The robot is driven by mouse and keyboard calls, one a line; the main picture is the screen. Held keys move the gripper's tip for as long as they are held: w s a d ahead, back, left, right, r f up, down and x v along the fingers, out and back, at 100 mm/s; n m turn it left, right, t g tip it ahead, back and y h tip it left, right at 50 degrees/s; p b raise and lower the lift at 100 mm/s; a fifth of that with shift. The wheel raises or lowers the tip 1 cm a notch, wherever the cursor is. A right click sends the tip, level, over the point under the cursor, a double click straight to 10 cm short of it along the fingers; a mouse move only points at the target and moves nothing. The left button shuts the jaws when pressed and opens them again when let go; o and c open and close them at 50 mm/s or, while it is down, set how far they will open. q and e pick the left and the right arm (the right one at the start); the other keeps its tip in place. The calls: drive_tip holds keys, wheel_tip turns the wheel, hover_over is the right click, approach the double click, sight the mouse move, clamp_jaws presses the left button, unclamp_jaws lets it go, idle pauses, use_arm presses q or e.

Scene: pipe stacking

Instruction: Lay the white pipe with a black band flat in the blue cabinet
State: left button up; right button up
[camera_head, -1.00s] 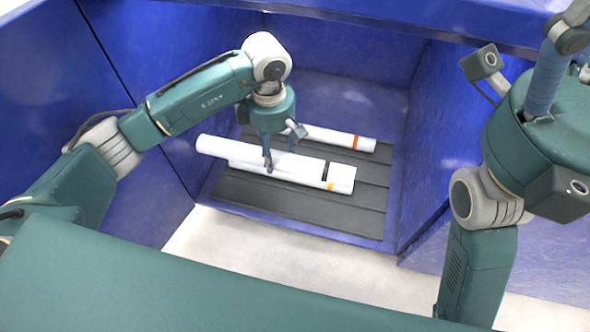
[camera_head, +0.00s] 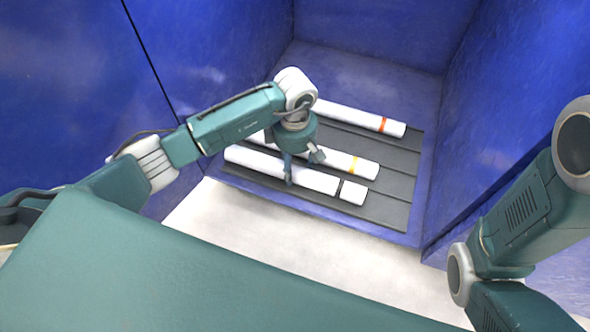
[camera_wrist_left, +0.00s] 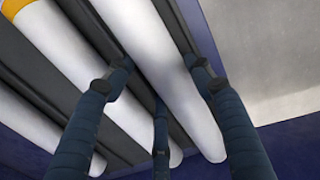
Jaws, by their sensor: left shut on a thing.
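The white pipe with a black band (camera_head: 318,181) is at the near side of the ribbed dark floor of the blue cabinet (camera_head: 365,75). It looks level and roughly parallel to the other pipes, its banded end to the right. Whether it touches the floor is hard to tell. My left gripper (camera_head: 292,176) is shut on it from above, left of the band. In the left wrist view the fingers straddle the white pipe (camera_wrist_left: 165,55), and the band is out of that view. My right arm shows at the right edge; its gripper is out of view.
A white pipe with a yellow band (camera_head: 335,161) lies just behind the held one. A white pipe with an orange band (camera_head: 355,116) lies farther back. Blue walls (camera_head: 500,115) stand at the sides and back. Pale ground (camera_head: 240,215) lies in front.

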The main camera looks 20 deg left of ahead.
use_arm(q)
drive_tip(key=shift+f, duration=0.45)
drive_tip(key=shift+r, duration=0.15)
drive_tip(key=shift+f, duration=0.2)
drive_tip(key=o, duration=1.4)
drive_tip(key=shift+c, duration=0.2)
drive_tip(key=shift+r, duration=0.1)
